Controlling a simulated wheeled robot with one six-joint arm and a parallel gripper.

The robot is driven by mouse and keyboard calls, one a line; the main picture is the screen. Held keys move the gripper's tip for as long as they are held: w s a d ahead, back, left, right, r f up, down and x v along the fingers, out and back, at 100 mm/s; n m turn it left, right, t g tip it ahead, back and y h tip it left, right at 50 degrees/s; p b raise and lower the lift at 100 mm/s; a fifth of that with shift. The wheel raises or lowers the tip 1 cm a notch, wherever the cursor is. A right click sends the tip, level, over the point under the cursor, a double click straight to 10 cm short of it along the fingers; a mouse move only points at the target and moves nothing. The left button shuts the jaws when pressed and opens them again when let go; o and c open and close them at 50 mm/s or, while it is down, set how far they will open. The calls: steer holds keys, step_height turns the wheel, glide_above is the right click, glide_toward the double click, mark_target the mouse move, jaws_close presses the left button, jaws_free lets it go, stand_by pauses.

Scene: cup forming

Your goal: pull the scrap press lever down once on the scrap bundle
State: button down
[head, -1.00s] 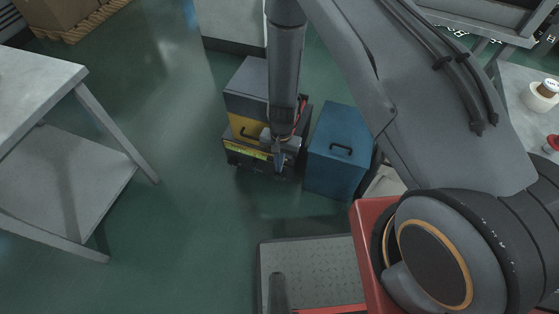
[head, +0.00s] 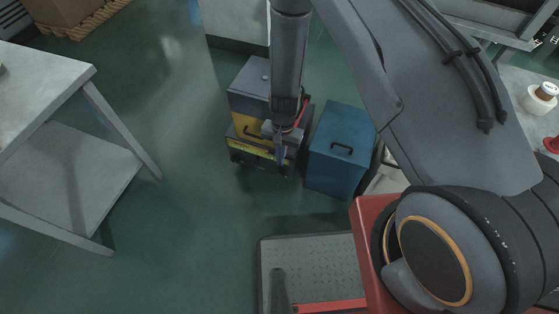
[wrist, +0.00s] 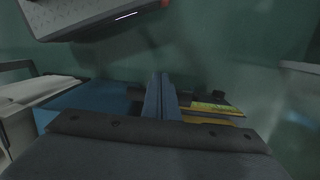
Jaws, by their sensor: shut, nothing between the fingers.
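The scrap press appears to be the dark grey machine (head: 250,84) with a yellow front panel, a black handle and a yellow-green label strip (head: 255,149). My gripper (head: 280,160) points down in front of its right part, with the fingers shut and empty. In the wrist view the shut fingers of my gripper (wrist: 160,95) stand together at the centre, with the yellow-green label strip (wrist: 215,107) to their right. I cannot tell whether they touch the machine. A red part shows beside my wrist; I cannot tell if it is the lever. No scrap bundle is visible.
A grey table (head: 60,85) with a lower shelf stands at the left. The green floor (head: 190,220) between is clear. A white cup (head: 541,98) stands on a bench at the far right.

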steer(key=s+a+r, duration=0.2)
steer(key=s+r, duration=0.3)
steer(key=r, duration=0.1)
steer(key=shift+s+a+r+b, duration=0.3)
steer(key=shift+s+a+b, duration=0.05)
steer(key=shift+b, duration=0.1)
stand_by(0.6)
step_height(320, 180, up, 10)
steer(key=w+d+n, duration=0.1)
steer(key=w+d, duration=0.1)
steer(key=d, duration=0.1)
steer(key=s+d+r+n, duration=0.1)
steer(key=s+d+r, duration=0.2)
steer(key=d+r, duration=0.2)
steer(key=s+d+r+n+t, duration=0.1)
steer(key=d+r, duration=0.4)
steer(key=r, duration=0.5)
steer(key=s+d+r+n+p, duration=0.1)
steer(key=s+d+r, duration=0.3)
steer(key=r, duration=0.4)
steer(key=shift+s+d+n+h, duration=0.3)
steer(key=shift+d+n, duration=0.1)
steer(key=shift+d, duration=0.1)
steer(key=c, duration=2.5)
jaws_free()
